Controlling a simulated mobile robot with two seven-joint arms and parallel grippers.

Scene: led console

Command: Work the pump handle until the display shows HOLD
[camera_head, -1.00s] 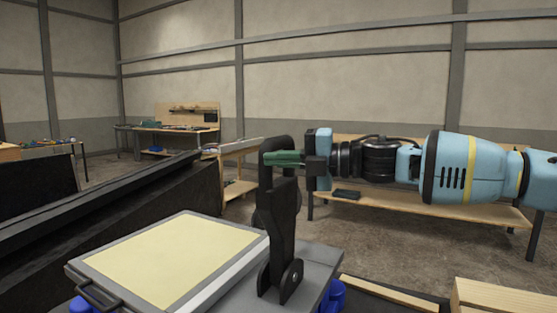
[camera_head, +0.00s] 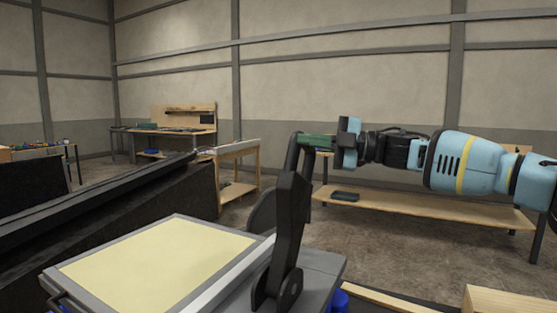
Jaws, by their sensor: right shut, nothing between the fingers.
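The black pump handle (camera_head: 290,205) stands on a grey base on the console, leaning to the right at its top. My right gripper (camera_head: 308,142) comes in from the right with its green fingers shut. The fingertips are at the upper end of the handle and look in contact with it, partly hidden behind its top; nothing is between them. A flat pale yellow panel (camera_head: 160,265) with a grey frame lies left of the handle; I see no letters on it. No display showing HOLD is readable here. My left gripper is not in view.
A long dark sloped beam (camera_head: 110,205) runs along the left. A wooden bench (camera_head: 430,207) stands behind my right arm, and a workbench (camera_head: 180,130) stands at the far back left. A wooden piece (camera_head: 510,300) is at the lower right. Open floor lies between.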

